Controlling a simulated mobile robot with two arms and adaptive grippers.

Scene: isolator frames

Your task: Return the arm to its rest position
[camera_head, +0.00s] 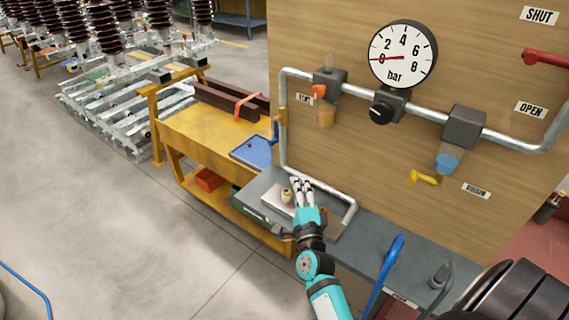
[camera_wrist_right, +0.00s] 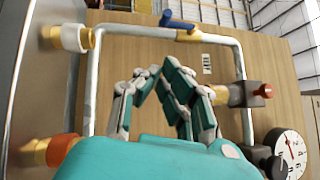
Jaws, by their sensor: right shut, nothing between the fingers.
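My right arm reaches up from the bottom of the head view. Its teal and grey gripper (camera_head: 303,187) is shut and empty, over the grey bench beside the wooden panel (camera_head: 330,150). In the right wrist view the fingers of my right gripper (camera_wrist_right: 160,72) come together at the tips in front of the panel, with nothing between them. A small cream and brown piece (camera_head: 286,195) on a light plate lies just left of the fingers in the head view. I cannot tell whether they touch. My left gripper is not in view.
A pipe run (camera_head: 285,130) with a gauge (camera_head: 403,54), an orange-handled valve and a yellow lever (camera_head: 423,178) is fixed to the panel. A yellow cart (camera_head: 205,135) with a blue tray (camera_head: 252,151) stands left. Open floor (camera_head: 100,230) lies further left.

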